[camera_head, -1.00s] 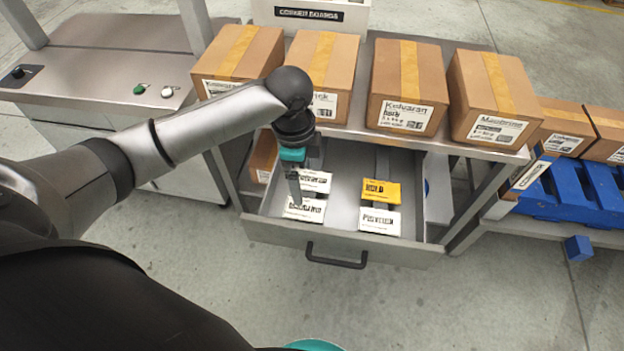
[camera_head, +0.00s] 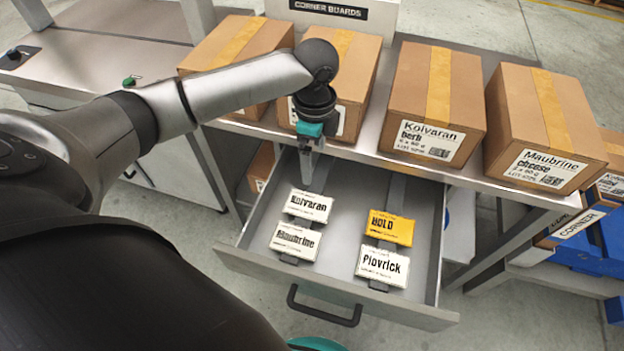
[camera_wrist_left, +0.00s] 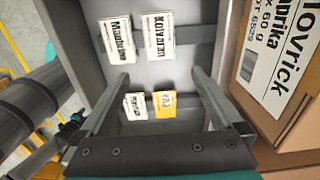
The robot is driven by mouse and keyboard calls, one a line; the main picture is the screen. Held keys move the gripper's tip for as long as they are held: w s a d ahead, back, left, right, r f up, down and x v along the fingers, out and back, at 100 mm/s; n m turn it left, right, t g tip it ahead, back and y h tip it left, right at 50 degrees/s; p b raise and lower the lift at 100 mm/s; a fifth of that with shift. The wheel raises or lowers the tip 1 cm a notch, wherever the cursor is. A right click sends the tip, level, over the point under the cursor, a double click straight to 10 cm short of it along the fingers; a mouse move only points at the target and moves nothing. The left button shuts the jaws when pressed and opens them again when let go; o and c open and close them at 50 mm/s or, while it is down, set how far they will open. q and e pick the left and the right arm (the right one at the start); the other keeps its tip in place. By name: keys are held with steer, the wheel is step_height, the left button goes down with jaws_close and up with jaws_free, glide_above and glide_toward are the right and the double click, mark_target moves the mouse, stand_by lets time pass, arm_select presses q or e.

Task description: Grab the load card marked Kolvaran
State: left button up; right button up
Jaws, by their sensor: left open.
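The Kolvaran load card (camera_head: 308,206) is white with black print and stands in the open drawer (camera_head: 340,242), at its back left. It also shows in the left wrist view (camera_wrist_left: 158,36), top centre. The Maubrine card (camera_head: 296,240) is just in front of it, the yellow HOLD card (camera_head: 391,228) is to its right and the Plovrick card (camera_head: 382,264) is at the front right. My left gripper (camera_head: 308,178) is above the back left of the drawer, near the Kolvaran card. Its fingers are apart with nothing between them (camera_wrist_left: 160,82). My right gripper is not seen.
Cardboard boxes, including the Kolvaran box (camera_head: 432,105) and the Maubrine box (camera_head: 545,130), stand on the bench above the drawer. The drawer has a dark handle (camera_head: 324,308). A control desk (camera_head: 100,45) is at the left and blue crates (camera_head: 603,250) are at the right.

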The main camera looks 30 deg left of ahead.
arm_select(q)
steer(key=f, duration=0.2)
steer(key=b, duration=0.5)
glide_toward(315, 207)
steer(key=shift+a+f, duration=0.1)
steer(key=shift+a, duration=0.05)
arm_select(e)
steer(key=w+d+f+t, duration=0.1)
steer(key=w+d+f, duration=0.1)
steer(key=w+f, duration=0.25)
arm_select(q)
steer(key=shift+w+f, duration=0.1)
steer(key=shift+f, duration=0.9)
steer(key=shift+f+b, duration=0.85)
steer(key=shift+f, duration=0.3)
steer(key=shift+f+b, duration=0.55)
steer(key=shift+f, duration=0.9)
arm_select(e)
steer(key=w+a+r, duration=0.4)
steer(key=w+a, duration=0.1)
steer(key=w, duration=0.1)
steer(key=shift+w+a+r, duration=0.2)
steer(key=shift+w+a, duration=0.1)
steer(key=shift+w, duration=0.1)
arm_select(q)
steer(key=shift+c, duration=0.4)
